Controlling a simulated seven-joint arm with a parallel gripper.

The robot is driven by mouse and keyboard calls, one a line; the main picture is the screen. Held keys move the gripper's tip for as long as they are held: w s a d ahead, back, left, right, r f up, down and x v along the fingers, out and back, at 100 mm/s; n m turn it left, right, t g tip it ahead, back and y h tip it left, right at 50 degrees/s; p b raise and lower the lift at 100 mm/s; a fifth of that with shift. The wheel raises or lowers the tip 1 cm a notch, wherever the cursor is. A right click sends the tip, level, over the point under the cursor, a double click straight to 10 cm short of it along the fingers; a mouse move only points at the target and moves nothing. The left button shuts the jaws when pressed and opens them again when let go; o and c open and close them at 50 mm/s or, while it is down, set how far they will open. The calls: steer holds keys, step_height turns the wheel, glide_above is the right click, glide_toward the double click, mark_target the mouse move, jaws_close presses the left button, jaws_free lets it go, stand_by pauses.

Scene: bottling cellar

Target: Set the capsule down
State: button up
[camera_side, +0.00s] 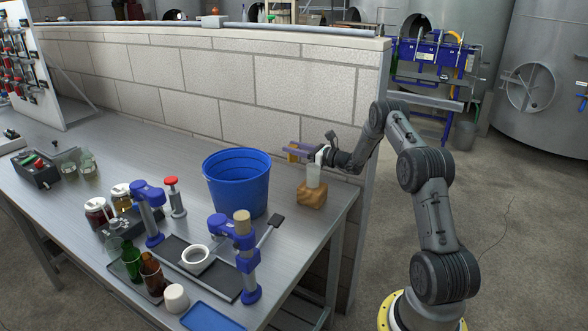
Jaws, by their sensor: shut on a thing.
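My gripper (298,151) is at the right end of the bench, near the brick wall, reaching in from the right. Its fingers point left and are shut on a small gold-yellow piece, which looks like the capsule (293,157). It is held above the bench top. The capsule is tiny here and partly covered by the purplish finger, so its shape and tilt are unclear. Just below and right of the fingertips, a pale cylinder (313,176) stands upright on a wooden block (312,195). I cannot tell whether the gripper touches the cylinder.
A blue bucket (236,182) stands left of the gripper. Blue-clamped bench tools (247,262), a dark tray (180,250), bottles (131,262), jars (98,211) and a blue tray (211,317) crowd the front. The brick wall (220,90) runs behind. Bare bench (300,235) lies in front of the block.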

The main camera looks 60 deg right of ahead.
steer(key=shift+f, duration=3.8)
steer(key=shift+f, duration=0.15)
steer(key=o, duration=0.4)
steer(key=shift+s, duration=0.1)
steer(key=s, duration=0.7)
steer(key=shift+s, duration=0.2)
steer(key=shift+r, duration=0.2)
